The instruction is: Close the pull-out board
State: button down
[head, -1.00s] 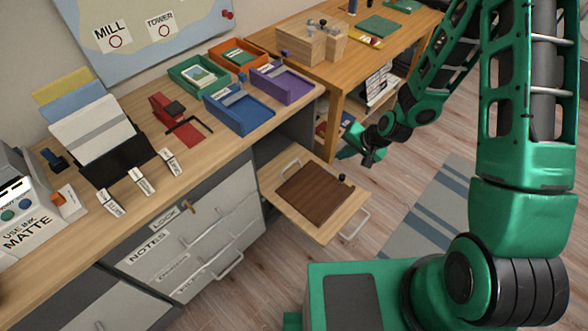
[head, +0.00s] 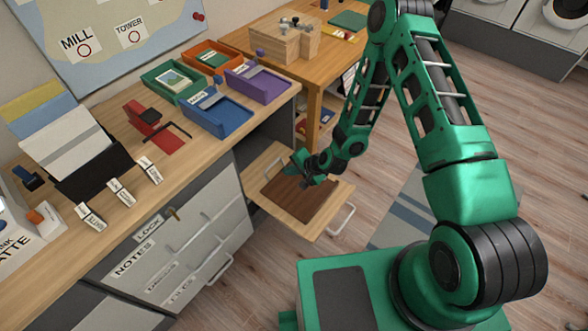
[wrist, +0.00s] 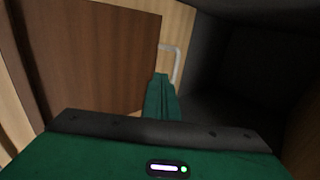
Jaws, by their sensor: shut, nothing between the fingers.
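The pull-out board (head: 332,208) is out from the desk, a light wood slab with a dark brown panel (head: 283,201) on top. A pale metal handle (head: 342,219) is on its outer edge. My gripper (head: 306,182) is shut and empty over the board's far part; I cannot tell whether it touches. In the wrist view my shut fingers (wrist: 161,98) point past the dark panel (wrist: 85,50) toward a pale handle (wrist: 174,62) on the light wood strip. Beside that strip is a dark hollow. My gripper hides part of the board.
The desk (head: 215,150) holds blue (head: 222,120), purple, green and orange trays. A grey drawer unit (head: 195,240) stands left of the board. A wooden side table (head: 313,95) stands behind. Open floor (head: 500,130) lies to the right.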

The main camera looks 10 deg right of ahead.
aim_at(277, 176)
jog(key=w+a+f, duration=0.1)
jog(key=w+a, duration=0.1)
jog(key=w+a+f, duration=0.1)
jog(key=a+f, duration=0.1)
jog(key=shift+w+f, duration=0.2)
jog(key=shift+w, duration=0.2)
jog(key=shift+w+a+f, duration=0.1)
jog(key=shift+w+a, duration=0.2)
jog(key=shift+w, duration=0.1)
jog(key=shift+w, duration=0.1)
